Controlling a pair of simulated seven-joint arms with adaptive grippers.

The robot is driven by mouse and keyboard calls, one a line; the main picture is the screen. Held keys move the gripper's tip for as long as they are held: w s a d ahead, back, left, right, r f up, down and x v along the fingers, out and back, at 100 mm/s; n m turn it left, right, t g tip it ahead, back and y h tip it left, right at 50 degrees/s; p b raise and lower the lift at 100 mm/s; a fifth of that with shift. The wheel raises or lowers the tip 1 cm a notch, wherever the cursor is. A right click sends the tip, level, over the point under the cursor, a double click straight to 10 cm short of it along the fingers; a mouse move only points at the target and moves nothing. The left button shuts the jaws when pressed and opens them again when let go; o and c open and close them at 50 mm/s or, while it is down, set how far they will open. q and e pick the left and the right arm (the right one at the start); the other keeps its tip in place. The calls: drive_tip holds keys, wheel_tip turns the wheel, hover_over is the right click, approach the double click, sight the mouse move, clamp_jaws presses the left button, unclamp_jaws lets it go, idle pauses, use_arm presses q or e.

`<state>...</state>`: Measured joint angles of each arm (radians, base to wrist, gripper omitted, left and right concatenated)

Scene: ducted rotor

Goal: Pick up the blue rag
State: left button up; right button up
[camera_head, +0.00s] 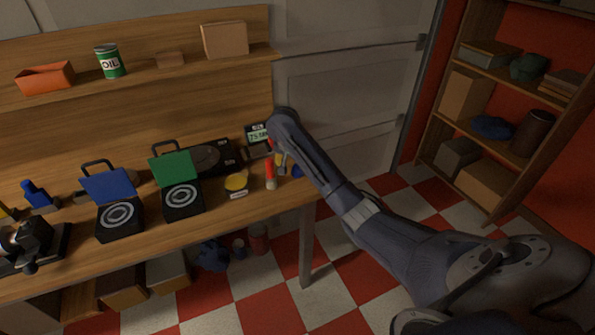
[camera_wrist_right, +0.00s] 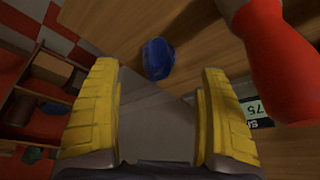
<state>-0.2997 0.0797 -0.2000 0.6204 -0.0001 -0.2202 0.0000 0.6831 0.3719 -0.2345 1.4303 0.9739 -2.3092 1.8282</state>
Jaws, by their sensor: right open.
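A small crumpled blue rag (camera_wrist_right: 158,59) lies on the wooden tabletop in the right wrist view, beyond and between my spread fingertips. In the head view a bit of the rag (camera_head: 297,171) shows at the table's right end, partly hidden by my right arm. My right gripper (camera_head: 281,163) points down there. Its yellow-padded fingers (camera_wrist_right: 160,110) are open, with nothing between them and the rag apart from them. My left gripper is not in view.
A red-bodied object (camera_wrist_right: 272,55) stands close beside my right gripper, near a digital display (camera_head: 258,134). A green-lidded case (camera_head: 181,185) and a blue-lidded case (camera_head: 117,205) stand further left. Another blue cloth-like bundle (camera_head: 491,127) lies on the right shelf.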

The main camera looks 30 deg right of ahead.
sight(297, 166)
drive_tip(key=shift+x, duration=2.1)
drive_tip(key=shift+d, duration=0.15)
drive_tip(key=shift+c, duration=0.2)
drive_tip(key=shift+s, duration=0.1)
drive_tip(key=c, duration=1.3)
